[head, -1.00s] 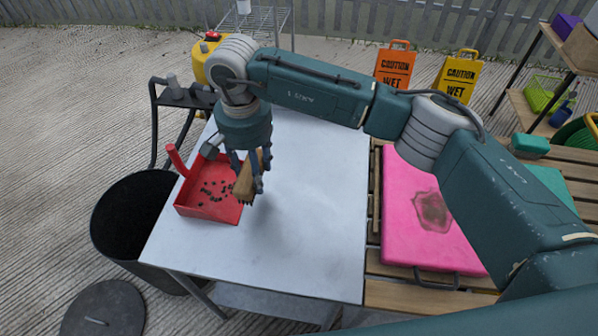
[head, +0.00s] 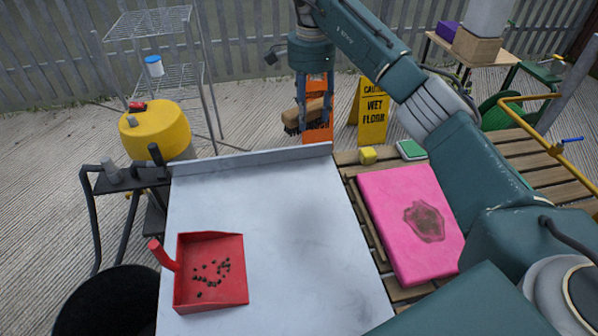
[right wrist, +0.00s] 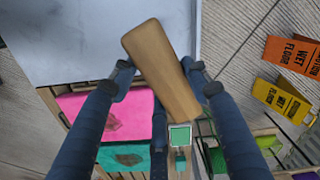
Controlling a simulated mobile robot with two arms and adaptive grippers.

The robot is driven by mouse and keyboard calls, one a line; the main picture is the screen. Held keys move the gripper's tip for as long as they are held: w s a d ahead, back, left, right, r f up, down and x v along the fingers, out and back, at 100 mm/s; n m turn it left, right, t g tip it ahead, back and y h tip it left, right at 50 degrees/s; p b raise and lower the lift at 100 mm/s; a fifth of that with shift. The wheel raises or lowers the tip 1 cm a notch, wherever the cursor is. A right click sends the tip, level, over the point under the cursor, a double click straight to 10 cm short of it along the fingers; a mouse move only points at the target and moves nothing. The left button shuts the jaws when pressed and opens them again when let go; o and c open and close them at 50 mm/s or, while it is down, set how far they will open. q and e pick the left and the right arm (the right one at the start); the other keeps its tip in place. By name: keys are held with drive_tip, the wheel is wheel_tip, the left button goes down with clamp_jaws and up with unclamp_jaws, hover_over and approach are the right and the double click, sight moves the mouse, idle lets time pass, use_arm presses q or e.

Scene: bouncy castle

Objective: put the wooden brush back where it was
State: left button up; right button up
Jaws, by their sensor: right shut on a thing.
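My right gripper (head: 313,108) is shut on the wooden brush (head: 300,113), with the dark bristles facing down in the head view. The gripper holds the brush in the air; in the picture it lies past the far right corner of the white table (head: 290,210), in front of the orange caution sign. In the right wrist view the brush's wooden back (right wrist: 160,72) sits between the fingers. A red dustpan (head: 240,290) with several dark bits in it lies at the table's near left. My left gripper is not in view.
A pink pad (head: 385,210) with a brown stain lies on the slatted bench right of the table. A yellow block (head: 368,155) and a green-topped item (head: 411,150) are behind it. Caution signs (head: 372,112) stand beyond. The table's middle is clear. A black bin (head: 100,310) is near left.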

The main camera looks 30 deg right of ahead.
sight(311, 128)
drive_tip(key=f, duration=0.7)
drive_tip(key=shift+s+d+f+p, duration=0.15)
drive_tip(key=shift+s+d+p, duration=0.05)
drive_tip(key=shift+p, duration=0.2)
wheel_tip(311, 128, down, 8)
drive_tip(key=shift+w+a+r+p, duration=0.1)
drive_tip(key=shift+r+p, duration=0.05)
drive_tip(key=shift+p, duration=0.35)
wheel_tip(311, 128, down, 3)
drive_tip(key=shift+f, duration=0.2)
drive_tip(key=shift+o, duration=0.2)
drive_tip(key=shift+f, duration=0.2)
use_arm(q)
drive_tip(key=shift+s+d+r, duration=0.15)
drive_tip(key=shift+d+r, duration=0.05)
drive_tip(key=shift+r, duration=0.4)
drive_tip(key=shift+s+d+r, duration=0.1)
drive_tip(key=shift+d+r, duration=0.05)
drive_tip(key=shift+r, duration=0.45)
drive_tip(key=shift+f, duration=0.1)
